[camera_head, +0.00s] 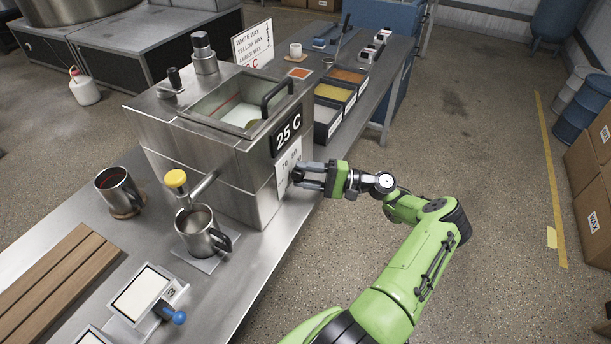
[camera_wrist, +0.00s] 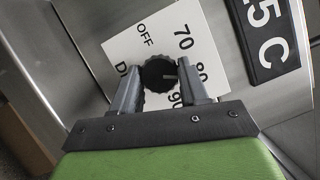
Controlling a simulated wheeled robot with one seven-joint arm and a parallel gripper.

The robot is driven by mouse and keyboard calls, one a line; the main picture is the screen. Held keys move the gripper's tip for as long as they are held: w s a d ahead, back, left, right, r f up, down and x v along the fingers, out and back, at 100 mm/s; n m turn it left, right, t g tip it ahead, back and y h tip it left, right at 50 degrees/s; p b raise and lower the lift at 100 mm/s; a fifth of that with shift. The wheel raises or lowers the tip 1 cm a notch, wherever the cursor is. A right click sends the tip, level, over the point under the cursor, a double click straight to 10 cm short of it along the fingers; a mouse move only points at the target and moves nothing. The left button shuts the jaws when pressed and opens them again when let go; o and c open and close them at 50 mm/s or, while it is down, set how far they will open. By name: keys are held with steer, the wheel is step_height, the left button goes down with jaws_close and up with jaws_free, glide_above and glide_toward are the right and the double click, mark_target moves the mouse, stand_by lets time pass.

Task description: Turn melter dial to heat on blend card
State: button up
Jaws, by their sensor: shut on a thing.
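The melter (camera_head: 215,150) is a steel box on the bench with an open top and a black handle. Its black display (camera_head: 287,133) reads 25 C. Below the display is a white dial plate (camera_head: 284,168); in the wrist view the plate (camera_wrist: 140,45) shows OFF, 70, 80 and 90. The black ridged dial (camera_wrist: 159,74) sits on it, its pale mark pointing toward the 80 side. My gripper (camera_head: 302,174) is at the plate, its fingers shut around the dial. The blend card (camera_head: 252,45) stands behind the melter, listing white, yellow and amber wax; its last line is partly hidden.
A steel mug (camera_head: 200,231) stands under the yellow-knobbed spout (camera_head: 176,178). Another mug (camera_head: 119,191) is to the left. Wax bins (camera_head: 335,93) line the bench behind the melter.

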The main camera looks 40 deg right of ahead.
steer(key=shift+m, duration=0.3)
steer(key=o, duration=1.1)
steer(key=shift+c, duration=0.2)
steer(key=shift+s, duration=0.1)
steer(key=b+v, duration=0.3)
steer(key=v, duration=1.2)
steer(key=shift+s+d+f, duration=0.25)
